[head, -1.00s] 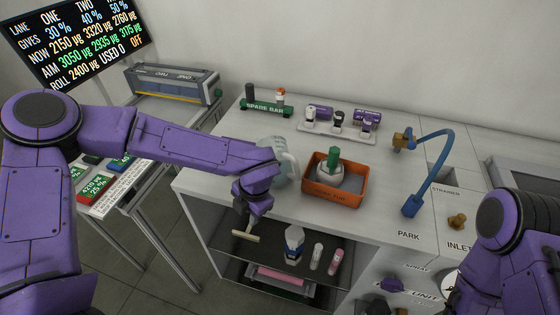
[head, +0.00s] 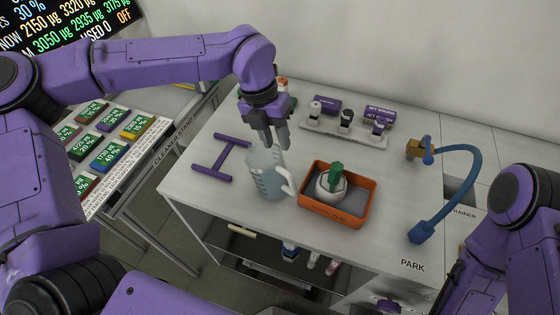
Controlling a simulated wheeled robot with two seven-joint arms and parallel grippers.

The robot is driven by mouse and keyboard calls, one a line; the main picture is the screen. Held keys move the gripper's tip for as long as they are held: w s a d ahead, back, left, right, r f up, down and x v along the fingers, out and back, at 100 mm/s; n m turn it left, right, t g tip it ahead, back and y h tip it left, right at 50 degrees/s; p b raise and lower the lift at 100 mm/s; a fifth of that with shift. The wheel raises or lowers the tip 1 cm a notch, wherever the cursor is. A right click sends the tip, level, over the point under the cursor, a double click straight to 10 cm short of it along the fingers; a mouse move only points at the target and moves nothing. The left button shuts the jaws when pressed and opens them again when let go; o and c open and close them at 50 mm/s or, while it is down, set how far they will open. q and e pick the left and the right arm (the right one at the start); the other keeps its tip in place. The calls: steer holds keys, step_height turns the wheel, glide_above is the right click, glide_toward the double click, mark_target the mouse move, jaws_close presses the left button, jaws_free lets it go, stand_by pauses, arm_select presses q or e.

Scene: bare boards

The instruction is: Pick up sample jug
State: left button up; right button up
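The sample jug (head: 268,180) is a clear, bluish jug with a white handle on its right side. It stands upright on the white counter, left of the orange tray. My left gripper (head: 271,142) points down just above the back of the jug's rim. Its fingers look slightly apart, with nothing visible between them. Whether the fingertips touch or overlap the rim is hard to tell. My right arm (head: 515,235) is at the right edge, and its gripper does not show.
An orange tray (head: 366,208) holds a white item with a green top (head: 336,178). A purple H-shaped piece (head: 221,158) lies left of the jug. A rack of small bottles (head: 341,131) stands behind. A blue hose (head: 455,190) arches at right. The counter's front left is clear.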

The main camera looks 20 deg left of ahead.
mark_target(283, 169)
arm_select(q)
steer(key=f, duration=0.1)
steer(key=s+f, duration=0.1)
steer(key=f, duration=0.1)
steer(key=s+d+f+p, duration=0.1)
steer(key=shift+s+f, duration=0.1)
steer(key=shift+f, duration=0.05)
steer(key=x, duration=0.2)
steer(key=w+p+x, duration=0.1)
steer(key=x, duration=0.1)
steer(key=shift+d+f, duration=0.15)
steer(key=shift+f, duration=0.2)
steer(key=shift+s+r, duration=0.1)
steer(key=shift+s, duration=0.1)
steer(key=shift+c, duration=0.3)
steer(key=c, duration=0.5)
steer(key=shift+w, duration=0.1)
jaws_close()
arm_select(e)
steer(key=r, duration=0.1)
steer(key=s+r, duration=0.1)
steer(key=shift+r, duration=0.35)
